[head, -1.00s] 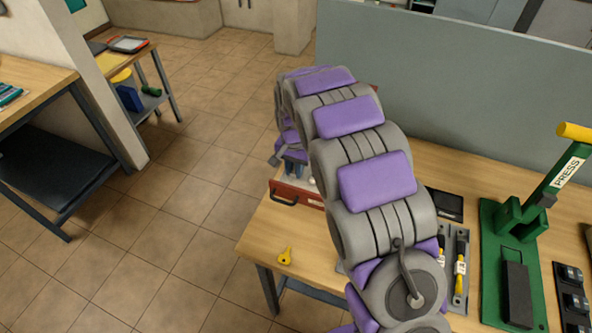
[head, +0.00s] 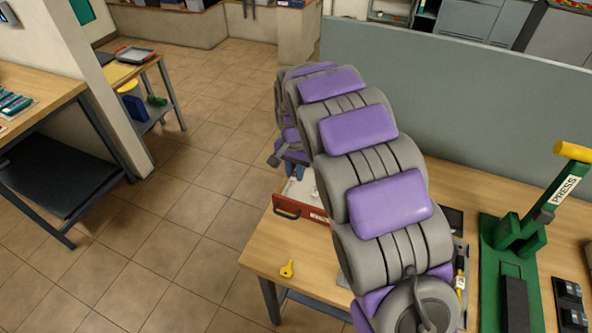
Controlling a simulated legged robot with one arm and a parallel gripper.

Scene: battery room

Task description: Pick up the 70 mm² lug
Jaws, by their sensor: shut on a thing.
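My gripper (head: 293,171) shows in small part at the far end of my arm, above the back left of the workbench (head: 262,243). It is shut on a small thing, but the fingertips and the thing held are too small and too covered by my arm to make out. Below it stands a red tray (head: 289,210) with a dark handle and a label on its front. A pale interior shows under the gripper, with a small whitish item (head: 315,192) at its right. I cannot read any lug size, and I cannot pick out the 70 mm² lug.
A yellow key-like piece (head: 287,269) lies near the bench's left edge. A green press (head: 515,240) with a yellow handle stands at the right, beside dark blocks (head: 570,303). A grey partition (head: 450,110) runs behind the bench. The tiled floor at left is open.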

